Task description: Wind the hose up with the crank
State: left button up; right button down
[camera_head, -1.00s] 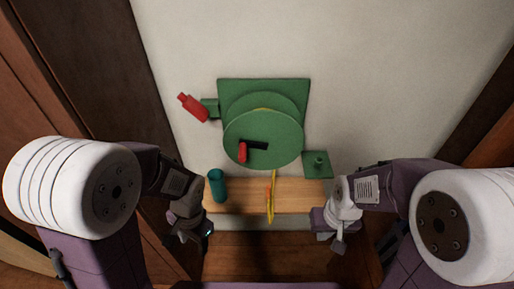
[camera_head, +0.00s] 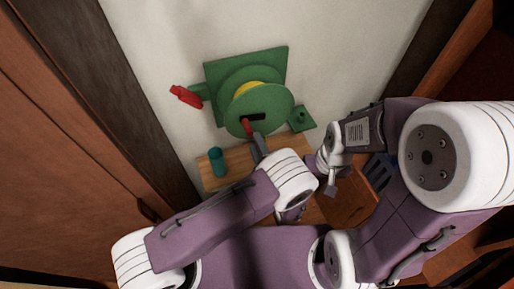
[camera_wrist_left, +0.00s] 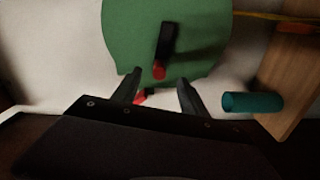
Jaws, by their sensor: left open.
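A green hose reel (camera_head: 270,105) is mounted on the wall, with yellow hose (camera_head: 247,88) showing behind its front disc. A black crank arm (camera_wrist_left: 166,42) with a red knob (camera_wrist_left: 159,70) sits on the disc; the red knob (camera_head: 247,127) shows in the head view too. My left gripper (camera_head: 256,143) is just below the knob. In the left wrist view its fingers (camera_wrist_left: 158,94) are apart, with the knob beyond the tips and nothing held. My right gripper (camera_head: 329,176) hangs by the shelf's right end; its jaws are too small to read.
A wooden shelf (camera_head: 240,160) is under the reel, with a teal cup (camera_head: 217,162) on its left; the cup (camera_wrist_left: 252,103) is right of my left fingers. A red nozzle (camera_head: 186,96) sits left of the reel. A green bracket (camera_head: 300,119) is at its right.

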aim_at(247, 126)
pick_arm(q)
jog(key=b+x, duration=0.1)
jog(key=x, duration=0.8)
jog(key=shift+a, duration=0.1)
grip_shut()
